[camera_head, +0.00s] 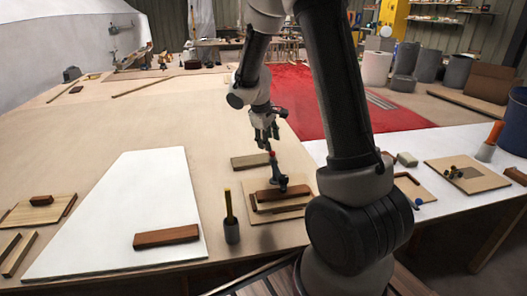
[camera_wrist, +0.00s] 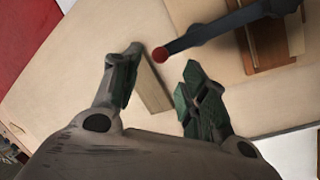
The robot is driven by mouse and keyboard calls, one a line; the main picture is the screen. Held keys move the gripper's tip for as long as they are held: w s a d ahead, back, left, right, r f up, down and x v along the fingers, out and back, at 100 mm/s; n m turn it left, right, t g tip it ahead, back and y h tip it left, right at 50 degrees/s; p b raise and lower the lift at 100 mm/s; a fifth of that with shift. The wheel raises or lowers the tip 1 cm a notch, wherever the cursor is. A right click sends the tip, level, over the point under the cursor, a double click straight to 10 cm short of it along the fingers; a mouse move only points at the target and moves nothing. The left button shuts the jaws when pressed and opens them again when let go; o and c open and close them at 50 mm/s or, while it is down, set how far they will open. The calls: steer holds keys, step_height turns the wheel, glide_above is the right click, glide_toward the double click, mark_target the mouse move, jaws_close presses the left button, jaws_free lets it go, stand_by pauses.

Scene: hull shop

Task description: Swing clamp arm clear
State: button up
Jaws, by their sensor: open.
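The clamp has a dark grey arm (camera_head: 274,168) with a red tip. It rises steeply from a reddish-brown block (camera_head: 270,193) on a light wooden board (camera_head: 290,205). In the wrist view the clamp arm (camera_wrist: 222,27) reaches in from the upper right, and its red tip (camera_wrist: 160,54) appears between my fingertips. My gripper (camera_head: 265,134) is open and empty, pointing down just above the red tip in the head view. I cannot tell whether the tip lies between the fingers in depth. My wrist view shows both green-padded fingers of my gripper (camera_wrist: 162,60) spread apart.
A white sheet (camera_head: 125,205) carries a reddish-brown block (camera_head: 166,236). The tabletop left of my gripper is mostly clear.

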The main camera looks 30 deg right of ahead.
mark_target(272, 152)
steer(key=x, duration=0.6)
steer(key=shift+f, duration=0.1)
jaws_close()
